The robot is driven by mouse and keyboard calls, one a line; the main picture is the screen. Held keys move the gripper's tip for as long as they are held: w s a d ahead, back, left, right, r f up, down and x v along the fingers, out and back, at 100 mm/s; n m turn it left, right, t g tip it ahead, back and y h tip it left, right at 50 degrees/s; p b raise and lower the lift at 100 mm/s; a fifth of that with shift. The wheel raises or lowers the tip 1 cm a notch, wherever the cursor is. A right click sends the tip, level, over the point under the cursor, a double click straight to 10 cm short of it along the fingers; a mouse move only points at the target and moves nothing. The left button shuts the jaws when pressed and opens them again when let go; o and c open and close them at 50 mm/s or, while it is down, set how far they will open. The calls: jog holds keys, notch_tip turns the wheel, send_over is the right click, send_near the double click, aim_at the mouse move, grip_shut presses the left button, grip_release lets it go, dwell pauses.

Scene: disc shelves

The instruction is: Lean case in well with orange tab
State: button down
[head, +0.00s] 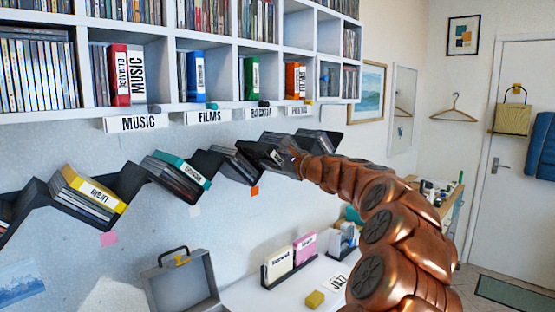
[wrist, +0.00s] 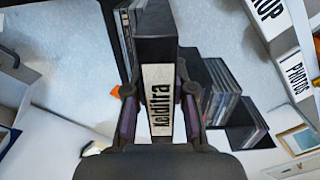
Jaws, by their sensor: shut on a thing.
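My gripper (head: 290,160) is shut on a black case (head: 262,153). In the wrist view the black case (wrist: 160,45) stands between the two fingers (wrist: 160,112), its white label reading something like "Kelditra" facing the camera. The orange tab (head: 255,190) is on the wall just below the black zigzag rack; it also shows in the wrist view (wrist: 115,92), left of the case. The well above the tab (head: 236,166) holds several dark cases leaning. The held case is at its right side; whether it touches them I cannot tell.
Other wells hold cases with a yellow one (head: 95,190) and a teal one (head: 183,168) on top. More cases (head: 315,138) lie in the well to the right, close to my gripper. White cubbies with labels (head: 208,117) hang above; a grey box (head: 182,280) stands below.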

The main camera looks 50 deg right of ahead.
aim_at(279, 163)
jog(key=shift+w+d+f+p, duration=0.1)
jog(key=shift+w+p, duration=0.15)
jog(key=shift+w, duration=0.8)
jog(key=shift+w+a+f+p, duration=0.1)
jog(key=shift+w+p, duration=0.15)
jog(key=shift+w, duration=0.75)
jog(key=shift+w+d+f+p, duration=0.1)
jog(key=shift+w+p, duration=0.15)
jog(key=shift+w, duration=0.8)
jog(key=c, duration=0.9)
grip_release()
jog(key=s, duration=1.2)
jog(key=shift+a, duration=0.2)
